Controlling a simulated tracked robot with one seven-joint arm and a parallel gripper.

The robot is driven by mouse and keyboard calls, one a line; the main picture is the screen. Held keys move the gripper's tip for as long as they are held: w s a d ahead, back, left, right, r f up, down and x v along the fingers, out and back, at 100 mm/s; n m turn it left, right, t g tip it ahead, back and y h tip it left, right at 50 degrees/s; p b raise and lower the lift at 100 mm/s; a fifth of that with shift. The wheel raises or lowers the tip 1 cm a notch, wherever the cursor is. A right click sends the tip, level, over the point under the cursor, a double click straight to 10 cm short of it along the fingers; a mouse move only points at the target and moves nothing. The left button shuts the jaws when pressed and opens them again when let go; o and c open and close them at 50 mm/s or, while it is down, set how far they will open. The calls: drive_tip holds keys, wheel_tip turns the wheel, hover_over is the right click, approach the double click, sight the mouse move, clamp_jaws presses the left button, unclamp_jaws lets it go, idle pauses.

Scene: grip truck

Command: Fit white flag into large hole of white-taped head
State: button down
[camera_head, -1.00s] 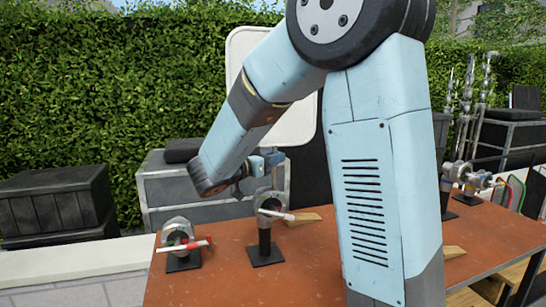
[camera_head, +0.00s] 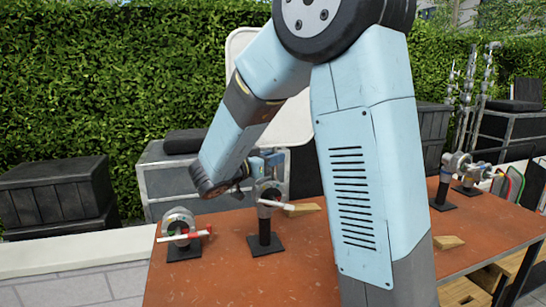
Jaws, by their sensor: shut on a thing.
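The white flag (camera_head: 297,122) is a large pale rounded panel, upright behind my arm, which hides much of it. My gripper (camera_head: 265,163) is small in view and partly hidden by my wrist; it appears shut on the flag's lower end, though the grip itself is not clear. A grip head (camera_head: 268,193) with a white handle stands on a black post just below my gripper. Whether anything is inside its large hole cannot be told. Another head (camera_head: 179,224), with red on its white handle, stands lower at the left.
The heads stand on a reddish-brown table (camera_head: 215,275). A wooden wedge (camera_head: 302,209) lies behind the near head and another wedge (camera_head: 448,242) lies at the right. More heads (camera_head: 455,165) stand at the far right. The front left tabletop is clear.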

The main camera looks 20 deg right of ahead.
drive_tip(key=shift+f, duration=0.25)
idle(0.7)
drive_tip(key=c, duration=1)
unclamp_jaws()
drive_tip(key=shift+o, duration=0.2)
drive_tip(key=v, duration=1.4)
drive_tip(key=shift+w+d, duration=0.1)
